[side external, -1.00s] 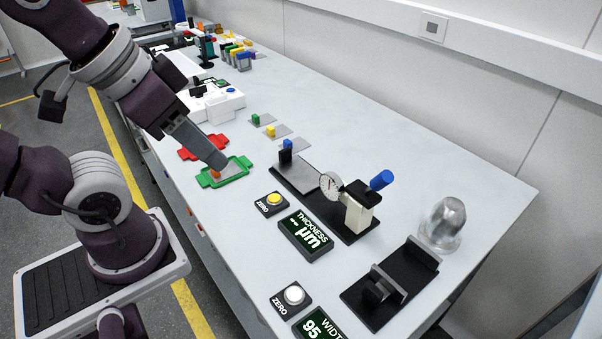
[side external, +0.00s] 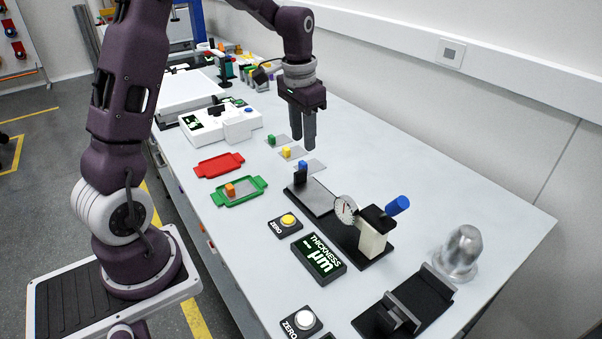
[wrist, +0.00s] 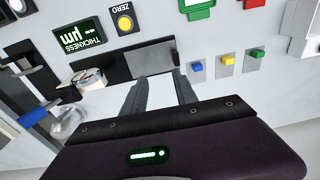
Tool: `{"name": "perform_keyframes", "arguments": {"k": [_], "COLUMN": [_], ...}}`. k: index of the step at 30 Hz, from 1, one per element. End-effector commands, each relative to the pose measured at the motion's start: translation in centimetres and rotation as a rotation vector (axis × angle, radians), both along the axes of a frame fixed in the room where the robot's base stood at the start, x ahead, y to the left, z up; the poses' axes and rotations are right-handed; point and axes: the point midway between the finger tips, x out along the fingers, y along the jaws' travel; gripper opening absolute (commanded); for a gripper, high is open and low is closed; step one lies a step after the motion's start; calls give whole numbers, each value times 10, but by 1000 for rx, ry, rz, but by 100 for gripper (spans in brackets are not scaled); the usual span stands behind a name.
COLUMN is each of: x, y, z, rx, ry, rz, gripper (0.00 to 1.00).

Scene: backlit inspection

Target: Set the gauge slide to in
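The thickness gauge has a black base (side external: 376,252) with a dial (side external: 345,209), a cream block and a blue cylindrical knob (side external: 397,206). Its grey slide plate (side external: 315,197) lies at the base's left end, away from the dial, with a small black upright (side external: 300,179) at that end. The plate also shows in the wrist view (wrist: 150,62). My gripper (side external: 303,145) points down above the table, behind that end and apart from it. In the wrist view its two fingers (wrist: 160,78) are spread with nothing between them.
Blue (wrist: 197,66), yellow (wrist: 228,61) and green (wrist: 256,53) blocks sit on grey patches near the gauge. An orange block (side external: 230,190) is in the green tray (side external: 244,200). A red tray (side external: 219,165), thickness display (side external: 318,258) and clear dome (side external: 459,250) stand nearby.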

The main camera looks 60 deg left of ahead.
Motion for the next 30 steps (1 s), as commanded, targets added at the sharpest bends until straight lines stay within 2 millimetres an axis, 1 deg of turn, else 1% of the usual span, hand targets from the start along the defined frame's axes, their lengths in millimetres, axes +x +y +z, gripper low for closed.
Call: {"name": "perform_keyframes", "arguments": {"k": [1,3,6,10,16,18,21,27,28,30], "x": [9,17,21,22,21,22,22,22,22,22], "y": [16,32,43,45,44,44,44,44,44,44], "z": [-25,-50,-70,-90,-128,-136,-143,-143,-143,-143], "rx": [-11,-21,-29,-32,-32,-31,-31,-30,-31,-30], "ry": [34,61,81,87,87,86,85,84,84,84], "rz": [4,2,-1,-2,-2,-2,-2,-2,-2,-2], "gripper": [35,35,35,35,35,35,35,35,33,19]}}
